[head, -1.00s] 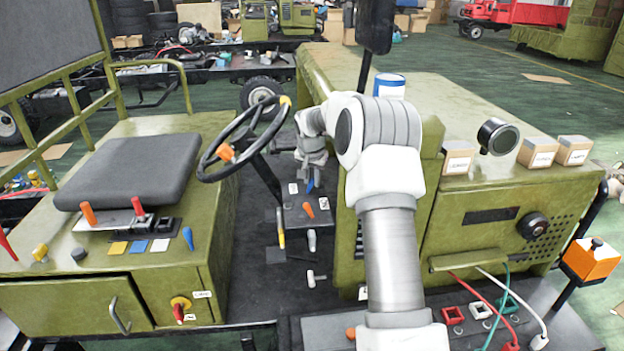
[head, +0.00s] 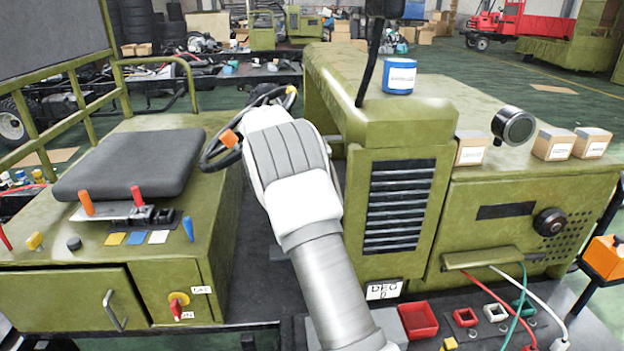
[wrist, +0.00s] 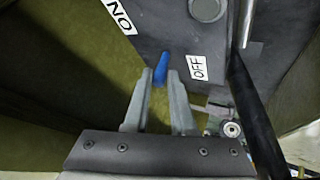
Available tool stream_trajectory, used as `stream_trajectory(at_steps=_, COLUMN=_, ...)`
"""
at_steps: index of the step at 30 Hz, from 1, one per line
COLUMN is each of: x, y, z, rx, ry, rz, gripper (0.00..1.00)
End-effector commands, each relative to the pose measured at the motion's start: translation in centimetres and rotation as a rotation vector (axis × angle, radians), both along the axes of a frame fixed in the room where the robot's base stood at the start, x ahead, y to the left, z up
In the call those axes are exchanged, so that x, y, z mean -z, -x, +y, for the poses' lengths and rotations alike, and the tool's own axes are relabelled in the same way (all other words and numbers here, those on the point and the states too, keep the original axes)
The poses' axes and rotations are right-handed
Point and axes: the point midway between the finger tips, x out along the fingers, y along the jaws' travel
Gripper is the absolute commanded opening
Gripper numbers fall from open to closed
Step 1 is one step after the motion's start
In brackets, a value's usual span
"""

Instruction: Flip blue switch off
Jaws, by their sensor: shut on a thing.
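The blue switch (wrist: 161,67) shows in the wrist view on a dark panel (wrist: 180,25). A white OFF label (wrist: 198,67) is to its right, and another white label (wrist: 120,14), reading NO in this view, is to its upper left. My gripper (wrist: 160,78) has its two grey fingertips on either side of the switch, shut on it. I cannot tell surely which way the switch is set. In the head view my white arm hides the gripper and this switch.
In the wrist view a metal rod (wrist: 246,22), a round grey knob (wrist: 206,9) and a black bar (wrist: 255,120) are close by. In the head view the steering wheel (head: 213,155) is behind my arm. Another blue lever (head: 188,229) is on the seat box.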

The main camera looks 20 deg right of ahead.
Motion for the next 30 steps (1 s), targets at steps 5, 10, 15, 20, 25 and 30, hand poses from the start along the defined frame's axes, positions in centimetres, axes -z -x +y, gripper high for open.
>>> stream_trajectory(at_steps=5, x=0.6, y=-0.17, z=0.62, rx=-0.001, ry=0.11, rz=0.033, gripper=0.0)
stream_trajectory(at_steps=10, x=0.57, y=-0.23, z=0.83, rx=0.001, ry=0.177, rz=0.052, gripper=0.0)
stream_trajectory(at_steps=15, x=0.59, y=-0.23, z=0.95, rx=0.001, ry=0.214, rz=0.065, gripper=0.0)
stream_trajectory(at_steps=20, x=0.54, y=-0.23, z=0.94, rx=0.002, ry=0.225, rz=0.068, gripper=0.0)
stream_trajectory(at_steps=25, x=0.55, y=-0.23, z=0.93, rx=0.002, ry=0.225, rz=0.068, gripper=0.0)
stream_trajectory(at_steps=30, x=0.58, y=-0.23, z=0.94, rx=0.002, ry=0.224, rz=0.068, gripper=0.3)
